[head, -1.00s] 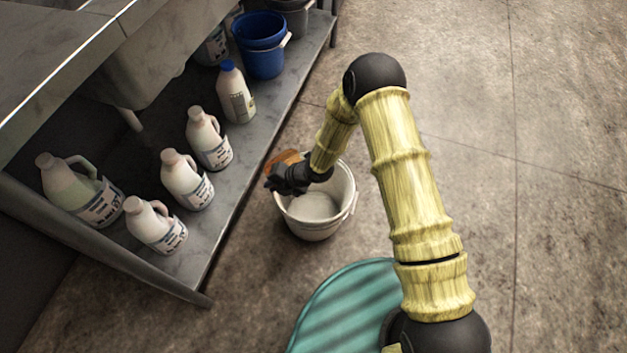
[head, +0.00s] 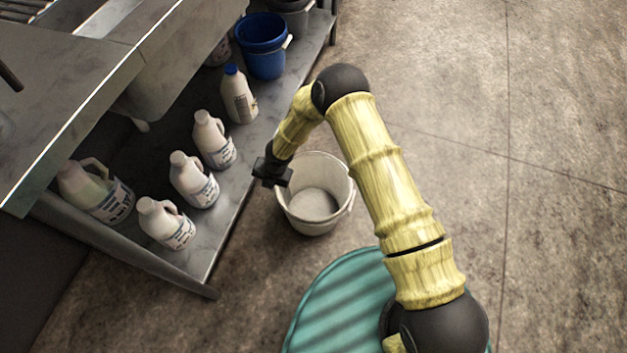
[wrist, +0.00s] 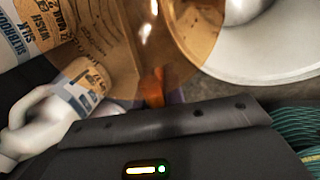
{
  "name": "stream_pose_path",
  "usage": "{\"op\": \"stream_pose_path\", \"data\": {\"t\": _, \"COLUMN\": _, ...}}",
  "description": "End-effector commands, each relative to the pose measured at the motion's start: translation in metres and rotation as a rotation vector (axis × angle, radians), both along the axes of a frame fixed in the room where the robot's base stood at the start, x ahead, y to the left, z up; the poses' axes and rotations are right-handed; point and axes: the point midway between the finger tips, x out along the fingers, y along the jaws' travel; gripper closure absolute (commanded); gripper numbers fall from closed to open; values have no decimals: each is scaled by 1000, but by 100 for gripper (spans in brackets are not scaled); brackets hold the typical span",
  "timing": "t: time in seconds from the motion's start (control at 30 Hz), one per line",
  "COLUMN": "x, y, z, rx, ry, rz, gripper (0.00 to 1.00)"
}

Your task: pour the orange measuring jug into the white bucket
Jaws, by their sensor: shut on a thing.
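My gripper (head: 272,172) is at the left rim of the white bucket (head: 338,178), between it and the shelf. In the wrist view it is shut on the orange handle (wrist: 155,88) of the clear orange measuring jug (wrist: 150,45). The jug fills the upper middle of that view. In the head view the jug is hidden behind my gripper. The bucket stands upright on the floor and also shows in the wrist view (wrist: 275,68), beside and partly behind the jug. Its bottom looks pale. I cannot tell the jug's tilt or whether it holds liquid.
A low metal shelf (head: 222,205) at left holds several white bottles, such as one (head: 166,222) at its front, and a blue bucket (head: 264,50) at the back. A teal round thing (head: 335,300) is at the front. The floor at right is clear.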

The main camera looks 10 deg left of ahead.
Motion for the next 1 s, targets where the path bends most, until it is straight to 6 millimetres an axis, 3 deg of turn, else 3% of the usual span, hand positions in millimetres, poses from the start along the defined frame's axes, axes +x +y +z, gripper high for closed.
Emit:
{"op": "stream_pose_path", "data": {"t": 0.6, "x": 2, "y": 10, "z": -1, "rx": -226, "ry": 3, "rz": -4, "gripper": 100}}
{"op": "stream_pose_path", "data": {"t": 1.0, "x": 2, "y": 11, "z": 2, "rx": -280, "ry": 5, "rz": -3, "gripper": 100}}
